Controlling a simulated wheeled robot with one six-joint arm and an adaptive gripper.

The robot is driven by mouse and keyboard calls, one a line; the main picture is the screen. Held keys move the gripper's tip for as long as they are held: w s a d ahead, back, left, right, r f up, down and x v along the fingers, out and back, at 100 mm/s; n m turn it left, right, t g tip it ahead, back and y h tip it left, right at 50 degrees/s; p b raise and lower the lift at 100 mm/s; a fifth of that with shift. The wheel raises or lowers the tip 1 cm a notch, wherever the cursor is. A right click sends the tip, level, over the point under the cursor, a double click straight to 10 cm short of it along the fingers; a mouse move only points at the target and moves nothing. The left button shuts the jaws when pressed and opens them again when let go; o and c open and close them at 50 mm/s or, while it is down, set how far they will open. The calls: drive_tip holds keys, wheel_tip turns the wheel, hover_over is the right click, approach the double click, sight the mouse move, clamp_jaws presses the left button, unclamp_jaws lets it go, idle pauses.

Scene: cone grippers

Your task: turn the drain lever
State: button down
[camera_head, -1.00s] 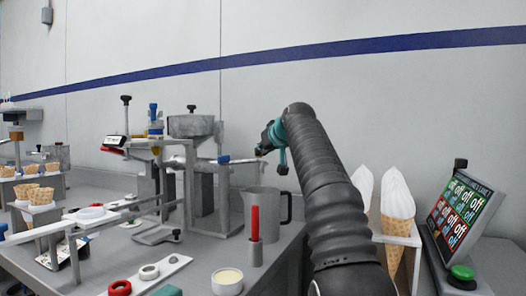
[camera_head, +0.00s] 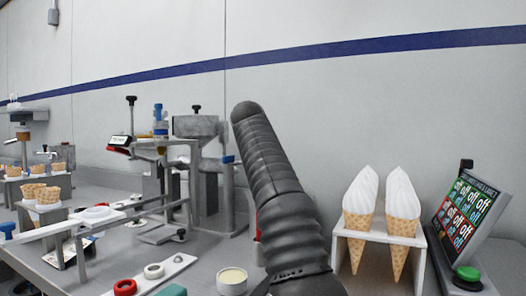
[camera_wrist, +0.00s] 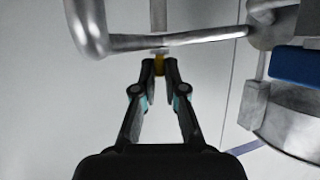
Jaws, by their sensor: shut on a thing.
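In the wrist view my gripper (camera_wrist: 160,74) is shut on a small yellow piece (camera_wrist: 159,63) at the end of a thin grey rod. I cannot tell for sure whether this piece belongs to the drain lever. A curved grey metal bar (camera_wrist: 190,40) passes just beyond the fingertips. A blue block (camera_wrist: 297,65), apart from my fingers, sits at the right beside a round metal vessel (camera_wrist: 300,120). In the head view my arm hides the gripper and whatever it holds. A blue handle (camera_head: 226,159) shows on the metal machine left of my arm.
A white stand (camera_head: 345,240) with two topped cones stands right of my arm. A control screen (camera_head: 458,222) and green button (camera_head: 467,274) are at the far right. A white cup (camera_head: 231,281) and a red ring (camera_head: 125,287) lie at the front.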

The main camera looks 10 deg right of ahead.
drive_tip(key=shift+w+a+m+h, duration=0.1)
drive_tip(key=shift+a+m+h, duration=0.05)
drive_tip(key=shift+m+h, duration=0.2)
drive_tip(key=shift+f, duration=0.15)
idle(0.4)
drive_tip(key=c, duration=1.2)
unclamp_jaws()
drive_tip(key=shift+c, duration=0.2)
drive_tip(key=shift+s, duration=0.2)
drive_tip(key=v, duration=1.2)
drive_tip(key=shift+w+a, duration=0.2)
